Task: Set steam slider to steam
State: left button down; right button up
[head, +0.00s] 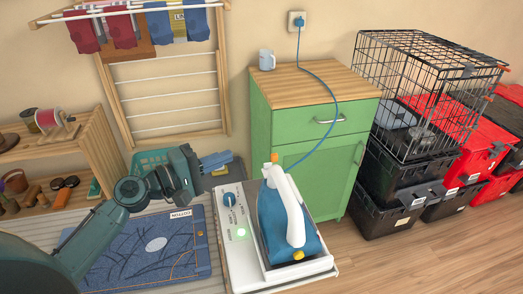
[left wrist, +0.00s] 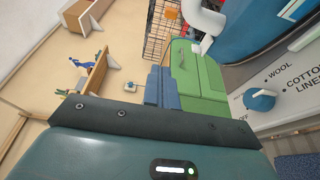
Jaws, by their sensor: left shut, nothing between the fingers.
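A blue steam iron (head: 270,222) with a white handle stands on a white base panel (head: 237,257) in the head view. The panel has a blue dial (head: 229,199) and a lit green spot (head: 240,232). The left wrist view shows the dial (left wrist: 260,99) close, with WOOL, COTTON and OFF lettering. I cannot make out a slider marked steam. My left gripper (head: 216,161) is shut and empty, above and behind the panel, apart from the dial and iron. Its blue fingers also show in the left wrist view (left wrist: 160,88). My right gripper is not in view.
A green cabinet (head: 290,125) with a wooden top stands behind the iron; a blue cord runs up to a wall socket (head: 296,20). A folded denim piece (head: 150,247) lies left of the panel. A wire crate (head: 425,90) and black boxes stand right. Open floor lies front right.

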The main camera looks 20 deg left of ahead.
aim_at(274, 158)
pick_arm(q)
jog(key=p+x, duration=0.3)
jog(key=x, duration=0.7)
jog(key=shift+s+d+p, duration=0.5)
jog(key=shift+s+d, duration=0.1)
jog(key=shift+s, duration=0.25)
jog(key=shift+s+d+p, duration=0.45)
jog(key=shift+s+d, duration=0.1)
jog(key=shift+s, duration=0.25)
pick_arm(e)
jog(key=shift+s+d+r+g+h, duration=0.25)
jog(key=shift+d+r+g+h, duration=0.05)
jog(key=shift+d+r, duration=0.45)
pick_arm(q)
jog(key=shift+s+d, duration=0.6)
jog(key=shift+s, duration=0.3)
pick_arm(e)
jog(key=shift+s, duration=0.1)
pick_arm(q)
jog(key=shift+a, duration=0.1)
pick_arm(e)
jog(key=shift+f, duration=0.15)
